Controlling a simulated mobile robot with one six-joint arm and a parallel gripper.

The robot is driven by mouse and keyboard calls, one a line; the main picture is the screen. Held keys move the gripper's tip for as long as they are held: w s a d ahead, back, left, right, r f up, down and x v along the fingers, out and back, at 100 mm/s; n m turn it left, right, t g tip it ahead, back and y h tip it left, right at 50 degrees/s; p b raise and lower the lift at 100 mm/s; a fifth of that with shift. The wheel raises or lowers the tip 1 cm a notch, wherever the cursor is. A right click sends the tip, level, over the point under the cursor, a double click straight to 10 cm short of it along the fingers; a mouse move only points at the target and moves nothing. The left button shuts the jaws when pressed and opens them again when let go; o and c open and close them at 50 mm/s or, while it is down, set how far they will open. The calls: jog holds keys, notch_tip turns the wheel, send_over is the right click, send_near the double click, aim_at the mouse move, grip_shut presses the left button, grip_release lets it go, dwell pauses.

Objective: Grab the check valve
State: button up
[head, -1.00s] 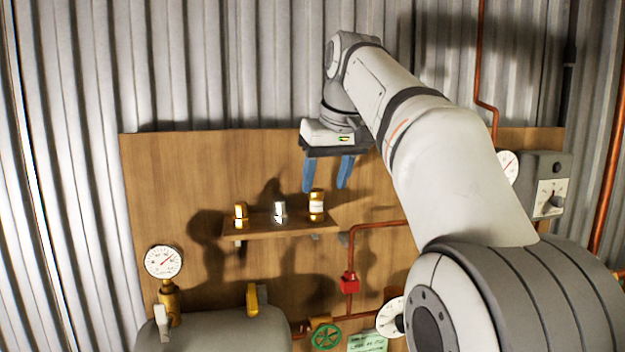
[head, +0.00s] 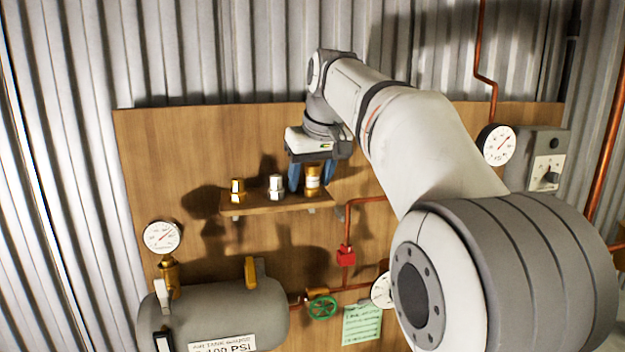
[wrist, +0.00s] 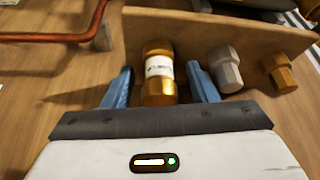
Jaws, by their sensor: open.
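The check valve, a brass cylinder with a white label (head: 313,180), stands at the right end of the small wooden shelf (head: 270,204). It also shows in the wrist view (wrist: 159,72), between the blue fingers. My gripper (head: 312,180) is open, with one finger on each side of the valve. Contact does not show.
A silver hex fitting (head: 276,187) stands left of the valve on the shelf, and a brass fitting (head: 237,190) stands further left. A copper pipe (head: 365,200) with a red fitting (head: 345,255) runs below right. A grey tank (head: 225,315) sits below left.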

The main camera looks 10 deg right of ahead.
jog(key=shift+c, duration=0.5)
jog(key=c, duration=1)
jog(key=shift+r, duration=0.1)
